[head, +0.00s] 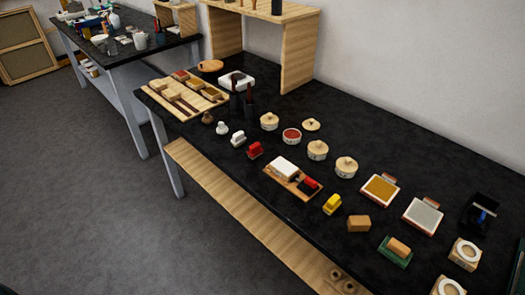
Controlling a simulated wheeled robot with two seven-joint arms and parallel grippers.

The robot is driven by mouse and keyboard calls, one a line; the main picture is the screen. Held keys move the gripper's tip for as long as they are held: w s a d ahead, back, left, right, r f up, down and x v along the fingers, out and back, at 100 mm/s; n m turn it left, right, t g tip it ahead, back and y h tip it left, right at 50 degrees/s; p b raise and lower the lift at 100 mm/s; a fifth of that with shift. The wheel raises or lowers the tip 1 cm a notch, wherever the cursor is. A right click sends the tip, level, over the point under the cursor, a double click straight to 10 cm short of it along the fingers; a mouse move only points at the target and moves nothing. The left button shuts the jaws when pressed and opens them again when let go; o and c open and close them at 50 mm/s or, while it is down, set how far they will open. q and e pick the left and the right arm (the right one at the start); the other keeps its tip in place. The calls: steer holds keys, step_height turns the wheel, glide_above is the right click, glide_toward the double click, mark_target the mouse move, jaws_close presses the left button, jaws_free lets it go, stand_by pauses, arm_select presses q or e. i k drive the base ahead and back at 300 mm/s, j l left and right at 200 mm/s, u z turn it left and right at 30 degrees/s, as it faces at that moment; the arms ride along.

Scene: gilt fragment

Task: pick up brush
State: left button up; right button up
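No single item is plainly identifiable as the brush at this size. A pale wooden tray (154,85) at the far left end of the black table holds several slim handled pieces (187,103) that could be brushes. Two dark upright items (248,103) stand beside it, too dark to make out. A small blue-and-light piece (484,212) lies in a black holder at the right end. Neither of my grippers is in view.
The black table (300,115) carries round lidded pots (317,150), small coloured blocks (332,204), a board with a white block (282,168) and two framed pads (423,215). A wooden shelf stand (300,55) rises at the back. Grey floor (70,190) is open at left.

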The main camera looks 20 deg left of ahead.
mark_target(255, 150)
steer(key=j+z, duration=0.25)
steer(key=k+j+z, duration=0.15)
steer(key=j+z, duration=0.15)
steer(key=j, duration=0.15)
steer(key=k+j+z, duration=0.1)
steer(key=j+z, duration=0.15)
steer(key=j, duration=0.15)
